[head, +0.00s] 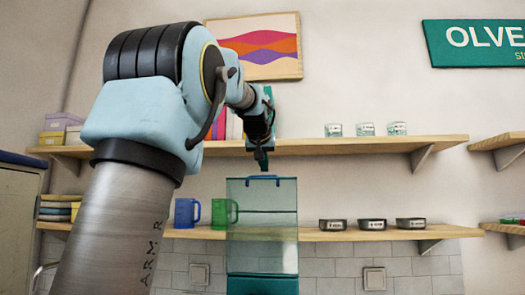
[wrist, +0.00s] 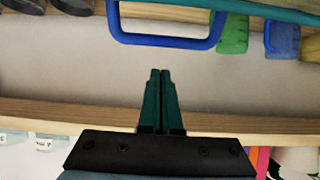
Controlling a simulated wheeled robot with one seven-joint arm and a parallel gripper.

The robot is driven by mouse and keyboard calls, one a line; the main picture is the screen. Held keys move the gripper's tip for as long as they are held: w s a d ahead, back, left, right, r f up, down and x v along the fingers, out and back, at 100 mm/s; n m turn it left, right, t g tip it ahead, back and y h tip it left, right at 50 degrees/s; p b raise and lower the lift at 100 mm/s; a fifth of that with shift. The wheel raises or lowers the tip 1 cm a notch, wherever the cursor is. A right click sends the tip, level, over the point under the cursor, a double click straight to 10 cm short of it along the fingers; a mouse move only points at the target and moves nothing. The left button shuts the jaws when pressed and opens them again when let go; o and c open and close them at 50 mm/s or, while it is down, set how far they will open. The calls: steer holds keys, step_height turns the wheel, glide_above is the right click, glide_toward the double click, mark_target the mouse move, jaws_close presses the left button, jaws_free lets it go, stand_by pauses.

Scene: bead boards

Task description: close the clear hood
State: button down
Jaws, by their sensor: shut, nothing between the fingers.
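The clear hood (head: 262,222) is a see-through, teal-tinted panel standing upright above a teal base (head: 262,285) in the head view. A blue handle (head: 263,177) is at its top edge. In the wrist view the blue handle (wrist: 165,43) spans the upper middle as a bar with bent ends. My gripper (head: 262,165) is just above the handle in the head view. Its dark green fingers (wrist: 160,75) are shut together and empty, pointing toward the handle, with a small gap showing between them in the wrist view.
Behind the hood, a lower shelf (head: 330,235) holds a blue mug (head: 186,213), a green mug (head: 222,214) and dark bowls (head: 371,224). An upper shelf (head: 400,144) holds small glass jars (head: 366,129). The air right of the hood looks free.

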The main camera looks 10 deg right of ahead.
steer(key=shift+s+a+f, duration=0.2)
steer(key=shift+s+f, duration=0.3)
steer(key=shift+s, duration=0.15)
steer(key=shift+s+a+f, duration=0.2)
steer(key=shift+s+f, duration=0.3)
steer(key=shift+s, duration=0.15)
steer(key=shift+s+f, duration=0.1)
